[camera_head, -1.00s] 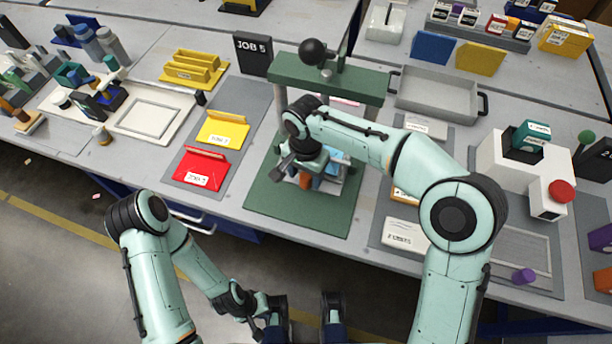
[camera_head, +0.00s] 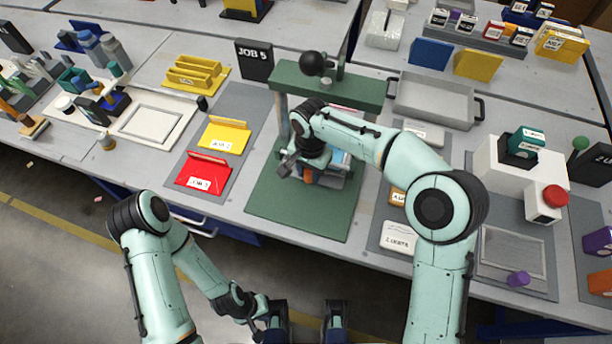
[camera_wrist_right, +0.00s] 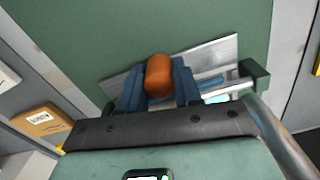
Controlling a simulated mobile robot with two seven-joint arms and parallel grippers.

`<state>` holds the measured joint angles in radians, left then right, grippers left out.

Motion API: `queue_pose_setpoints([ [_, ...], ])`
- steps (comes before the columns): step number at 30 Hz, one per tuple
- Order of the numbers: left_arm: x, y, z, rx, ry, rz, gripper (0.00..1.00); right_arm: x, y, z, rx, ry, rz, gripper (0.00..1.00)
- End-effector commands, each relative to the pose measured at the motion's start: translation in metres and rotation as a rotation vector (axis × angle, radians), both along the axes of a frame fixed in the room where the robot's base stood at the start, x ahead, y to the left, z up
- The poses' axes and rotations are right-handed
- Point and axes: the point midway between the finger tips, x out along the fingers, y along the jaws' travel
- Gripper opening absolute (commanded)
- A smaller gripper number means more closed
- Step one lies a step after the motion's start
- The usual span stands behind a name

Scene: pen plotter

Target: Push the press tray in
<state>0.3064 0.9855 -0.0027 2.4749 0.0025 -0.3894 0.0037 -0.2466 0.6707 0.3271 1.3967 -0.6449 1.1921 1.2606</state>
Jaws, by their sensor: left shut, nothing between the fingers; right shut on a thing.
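The green press (camera_head: 375,90) stands on a green base plate (camera_head: 295,214), with a black ball knob (camera_head: 312,64) on top. The grey press tray (camera_wrist_right: 212,58) sits low in the press, mostly hidden by my right arm in the head view. Its orange handle (camera_wrist_right: 158,76) lies between the blue fingers of my right gripper (camera_wrist_right: 158,88), which is shut on it. The handle also shows slightly in the head view (camera_head: 307,175). My left gripper (camera_head: 262,320) is low in front of the bench, shut and empty, away from the press.
Red (camera_head: 203,172) and yellow (camera_head: 222,136) folders lie left of the press. A grey bin (camera_head: 437,100) stands behind right. A white machine with a red button (camera_head: 555,196) is at the right. The front of the base plate is clear.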

Motion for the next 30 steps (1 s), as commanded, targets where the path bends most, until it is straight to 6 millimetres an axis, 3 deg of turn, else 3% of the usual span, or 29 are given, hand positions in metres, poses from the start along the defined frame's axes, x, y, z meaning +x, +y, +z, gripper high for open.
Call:
queue_pose_setpoints([
  [3, 0.0, 0.0, 0.008, 0.0, 0.004, 0.0, 0.0, 0.011, -0.003, 0.003, 0.001, -0.003, -0.001, 0.0],
  [11, -0.001, 0.0, 0.006, 0.0, 0.006, -0.001, 0.0, 0.014, -0.005, 0.002, 0.0, -0.01, -0.002, 0.0],
  [12, -0.001, 0.0, 0.006, 0.0, 0.006, -0.001, 0.0, 0.014, -0.005, 0.002, 0.0, -0.012, -0.002, 0.37],
  [14, -0.001, 0.0, 0.006, 0.0, 0.006, -0.001, 0.0, 0.014, -0.005, 0.002, 0.0, -0.01, -0.002, 0.56],
  [15, -0.001, 0.0, 0.006, 0.0, 0.006, -0.001, 0.0, 0.014, -0.005, 0.002, 0.0, -0.009, -0.002, 0.59],
  [25, -0.001, 0.0, 0.004, -0.001, 0.007, -0.001, 0.0, 0.01, -0.003, 0.0, 0.0, -0.004, 0.001, 0.59],
  [30, -0.005, 0.0, -0.01, -0.001, 0.011, -0.002, 0.0, -0.008, 0.003, -0.002, 0.002, 0.0, 0.002, 0.59],
])
